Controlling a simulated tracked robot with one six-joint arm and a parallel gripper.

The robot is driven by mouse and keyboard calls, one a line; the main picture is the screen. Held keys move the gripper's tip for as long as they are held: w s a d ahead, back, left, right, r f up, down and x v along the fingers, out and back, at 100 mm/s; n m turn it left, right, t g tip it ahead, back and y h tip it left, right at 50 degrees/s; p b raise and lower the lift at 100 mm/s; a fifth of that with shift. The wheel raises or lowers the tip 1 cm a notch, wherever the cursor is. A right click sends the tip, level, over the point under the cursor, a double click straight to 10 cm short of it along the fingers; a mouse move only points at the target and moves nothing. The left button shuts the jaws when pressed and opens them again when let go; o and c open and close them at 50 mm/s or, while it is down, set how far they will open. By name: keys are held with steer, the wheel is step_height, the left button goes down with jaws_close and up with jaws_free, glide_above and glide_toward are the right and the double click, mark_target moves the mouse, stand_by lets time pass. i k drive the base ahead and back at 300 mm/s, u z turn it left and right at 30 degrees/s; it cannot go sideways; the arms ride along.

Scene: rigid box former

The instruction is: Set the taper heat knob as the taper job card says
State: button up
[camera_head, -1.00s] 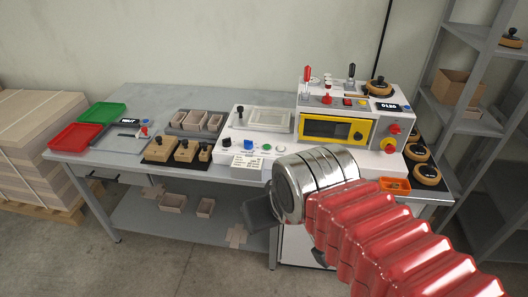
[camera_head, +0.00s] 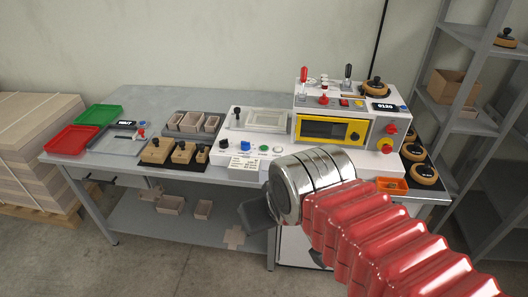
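A white machine (camera_head: 292,159) stands on the bench, with a yellow-framed window unit (camera_head: 326,131) on it. A black knob (camera_head: 355,136) sits on the yellow panel, and red knobs (camera_head: 390,128) sit to its right. A blue knob (camera_head: 245,145) and a black knob (camera_head: 224,143) are on the front panel. I cannot tell which one is the taper heat knob. A white printed card (camera_head: 243,162) is at the machine's front, its text too small to read. My gripper (camera_head: 254,216) is in front of the bench, apart from the knobs; its fingers are mostly hidden behind my wrist.
Green (camera_head: 99,116) and red (camera_head: 74,139) trays lie at the bench's left. Wooden blocks (camera_head: 182,153) and small boxes (camera_head: 192,122) stand left of the machine. A small orange tray (camera_head: 392,185) is at the right. A grey shelf rack (camera_head: 450,60) stands beyond.

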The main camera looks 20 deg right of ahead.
mark_target(323, 100)
steer(key=z, duration=0.05)
steer(key=i, duration=0.9)
steer(key=z, duration=0.5)
